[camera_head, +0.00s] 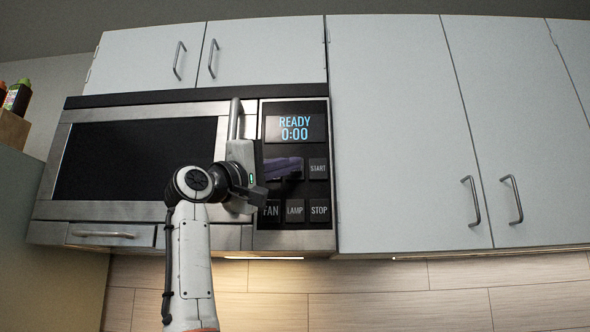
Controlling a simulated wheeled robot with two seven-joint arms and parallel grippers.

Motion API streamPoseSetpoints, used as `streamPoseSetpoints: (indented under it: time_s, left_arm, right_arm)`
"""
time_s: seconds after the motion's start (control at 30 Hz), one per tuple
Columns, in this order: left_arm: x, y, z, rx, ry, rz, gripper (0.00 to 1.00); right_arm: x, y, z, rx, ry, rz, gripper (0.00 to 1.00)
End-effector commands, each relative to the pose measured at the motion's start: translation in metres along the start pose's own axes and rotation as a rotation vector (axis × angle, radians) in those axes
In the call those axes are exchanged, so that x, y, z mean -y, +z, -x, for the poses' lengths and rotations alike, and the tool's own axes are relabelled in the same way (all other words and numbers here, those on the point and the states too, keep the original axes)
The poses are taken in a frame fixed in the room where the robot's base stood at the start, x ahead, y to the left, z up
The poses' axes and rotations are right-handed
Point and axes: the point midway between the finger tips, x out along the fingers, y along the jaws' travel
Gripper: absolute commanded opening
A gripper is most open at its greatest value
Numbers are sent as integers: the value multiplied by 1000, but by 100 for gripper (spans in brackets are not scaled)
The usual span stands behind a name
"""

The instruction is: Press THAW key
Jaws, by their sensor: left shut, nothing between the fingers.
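The microwave's control panel (318,238) is black, with a lit display (294,128) reading READY 0:00. The START key (318,168), LAMP key (295,210), STOP key (319,209) and FAN key (271,211) are readable. No THAW label can be read; the keys left of START are partly covered by my gripper. My left gripper (290,168) is shut and empty, its dark, purplish fingers over the panel just left of START and below the display. I cannot tell whether the fingertips touch a key. My right gripper is not in view.
The microwave's door (120,160) and upright handle (235,118) are left of the panel, close to my gripper. White cabinets (400,130) stand above and to the right. Bottles (18,97) sit at far left. The tiled wall (400,300) below is clear.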

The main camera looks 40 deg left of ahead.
Motion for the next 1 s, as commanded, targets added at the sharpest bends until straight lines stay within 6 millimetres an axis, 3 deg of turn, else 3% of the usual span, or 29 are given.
streamPoseSetpoints:
  time_s: [1.0]
  left_arm:
    - [6,-6,-8,0,0,0,0]
  right_arm:
    - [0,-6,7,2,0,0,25]
